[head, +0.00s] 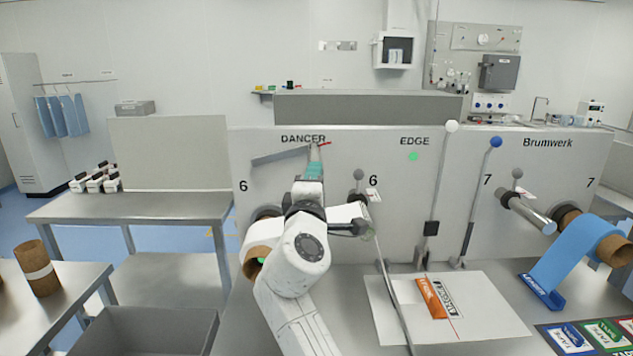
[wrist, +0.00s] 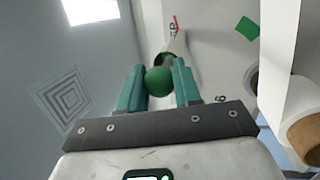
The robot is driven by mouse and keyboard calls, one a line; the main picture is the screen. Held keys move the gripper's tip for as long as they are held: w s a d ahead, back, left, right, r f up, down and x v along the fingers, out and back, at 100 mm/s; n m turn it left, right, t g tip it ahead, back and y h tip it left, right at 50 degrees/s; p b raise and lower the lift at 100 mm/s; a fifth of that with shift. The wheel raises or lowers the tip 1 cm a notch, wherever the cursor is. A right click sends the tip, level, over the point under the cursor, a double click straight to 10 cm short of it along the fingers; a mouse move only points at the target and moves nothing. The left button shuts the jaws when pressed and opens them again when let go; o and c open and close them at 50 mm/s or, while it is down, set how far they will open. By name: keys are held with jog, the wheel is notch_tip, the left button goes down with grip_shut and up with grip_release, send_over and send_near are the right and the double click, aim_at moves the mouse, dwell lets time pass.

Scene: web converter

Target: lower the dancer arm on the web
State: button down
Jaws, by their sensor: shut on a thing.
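The dancer arm (head: 280,156) is a grey bar on the machine panel, under the DANCER label. It slopes slightly up to the right, toward my gripper. My gripper (head: 314,160) has teal fingers at the bar's right end, beside a small red mark (head: 324,143). In the wrist view my gripper (wrist: 160,82) is shut on a green ball knob (wrist: 158,81), with one finger on each side. The knob is hidden in the head view. The web is white (head: 345,212), partly hidden behind my arm.
A brown roll core (head: 256,262) is just left of my arm. Tall levers with a white knob (head: 452,126) and a blue knob (head: 495,142) stand to the right. A white board (head: 480,310) with an orange packet (head: 432,298) lies on the bench. A blue roll (head: 585,250) is at far right.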

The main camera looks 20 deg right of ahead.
jog(key=c, duration=0.8)
grip_release()
jog(key=shift+a, duration=0.1)
jog(key=shift+s, duration=0.1)
